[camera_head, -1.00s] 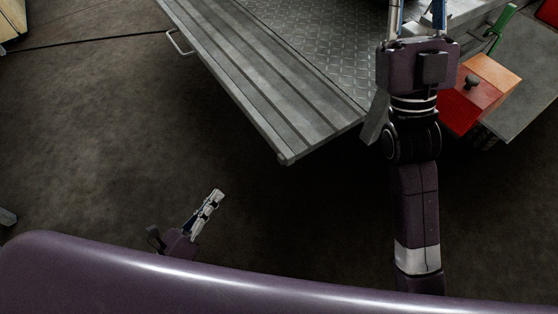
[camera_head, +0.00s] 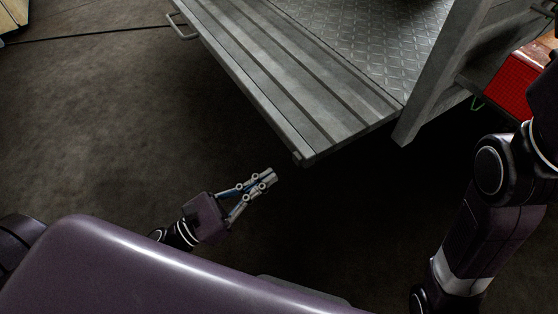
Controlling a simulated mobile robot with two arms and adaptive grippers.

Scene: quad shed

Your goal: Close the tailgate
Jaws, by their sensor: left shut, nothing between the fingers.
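The grey ribbed tailgate (camera_head: 309,72) is folded down, lying roughly flat beside the diamond-plate trailer bed (camera_head: 400,38). A metal handle (camera_head: 181,27) sticks out from its far left edge. My left gripper (camera_head: 268,178) is shut and empty, low in front of the tailgate's near corner and apart from it in the picture. How far it is below the tailgate I cannot tell. My right arm (camera_head: 480,210) rises at the right side; its gripper is outside the view.
A grey trailer side post (camera_head: 437,75) stands at the tailgate's right end. A red box (camera_head: 523,83) is behind it at the right edge. The dark floor (camera_head: 110,110) to the left is mostly clear, with a thin dark line across it.

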